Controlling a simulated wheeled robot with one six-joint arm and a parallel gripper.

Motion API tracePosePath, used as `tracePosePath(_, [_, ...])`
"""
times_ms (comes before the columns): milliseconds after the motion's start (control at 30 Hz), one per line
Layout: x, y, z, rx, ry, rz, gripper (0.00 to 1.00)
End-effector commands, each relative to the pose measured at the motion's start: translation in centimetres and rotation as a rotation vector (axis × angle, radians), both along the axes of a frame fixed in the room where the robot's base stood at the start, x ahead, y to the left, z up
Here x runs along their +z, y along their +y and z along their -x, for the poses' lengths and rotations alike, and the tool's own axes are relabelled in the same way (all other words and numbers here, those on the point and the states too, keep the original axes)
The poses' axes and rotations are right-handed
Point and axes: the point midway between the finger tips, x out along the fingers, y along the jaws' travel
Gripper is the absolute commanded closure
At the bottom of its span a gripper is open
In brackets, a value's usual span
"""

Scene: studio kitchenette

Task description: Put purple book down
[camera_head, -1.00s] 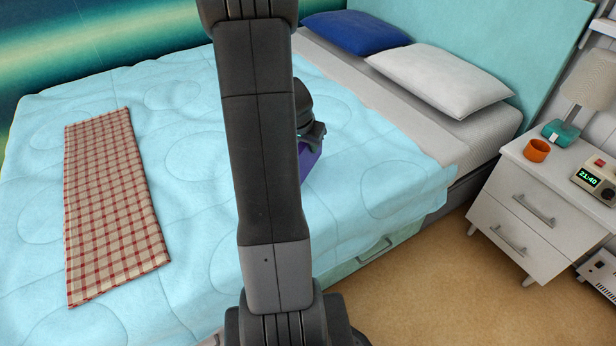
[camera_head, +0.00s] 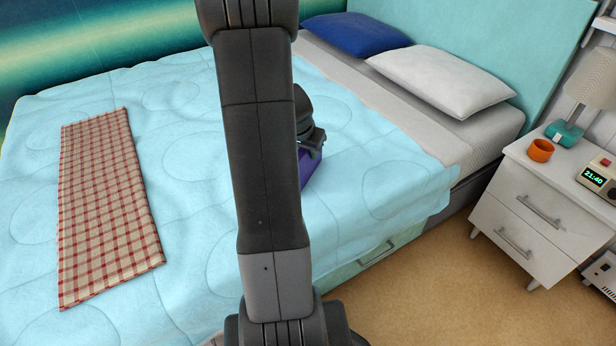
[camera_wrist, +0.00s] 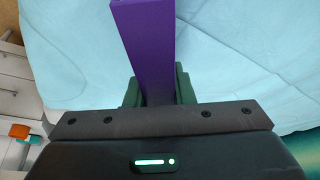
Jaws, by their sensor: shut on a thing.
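The purple book (camera_wrist: 150,45) is clamped between the two fingers of my gripper (camera_wrist: 158,88) in the wrist view and extends away from it. In the head view a small part of the purple book (camera_head: 308,168) shows just right of my arm, below my gripper (camera_head: 312,145). The rest of the book is hidden behind the arm. It is over the light blue quilt (camera_head: 365,165) on the bed. I cannot tell whether the book touches the quilt.
A checkered blanket (camera_head: 105,205) lies on the bed's left. A blue pillow (camera_head: 352,34) and a white pillow (camera_head: 440,80) lie at the head end. A white nightstand (camera_head: 530,215) at right holds an orange cup (camera_head: 540,151), a lamp (camera_head: 590,85) and a clock (camera_head: 596,178). Quilt around the book looks clear.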

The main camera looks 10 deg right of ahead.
Motion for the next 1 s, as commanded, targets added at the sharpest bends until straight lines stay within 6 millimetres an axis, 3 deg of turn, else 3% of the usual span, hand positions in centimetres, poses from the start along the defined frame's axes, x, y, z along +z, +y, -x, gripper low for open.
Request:
tracePosePath(200, [0.0, 0.0, 0.0, 0.0, -0.001, 0.0, 1.0])
tracePosePath(233, [0.0, 0.0, 0.0, 0.0, -0.001, 0.0, 0.76])
tracePosePath(367, [0.0, 0.0, 0.0, 0.0, -0.001, 0.001, 0.53])
tracePosePath(733, [0.6, 0.1, 0.1, 0.0, -0.001, 0.0, 0.53])
tracePosePath(1000, [5.3, 1.2, 1.6, 0.002, -0.006, 0.0, 0.53])
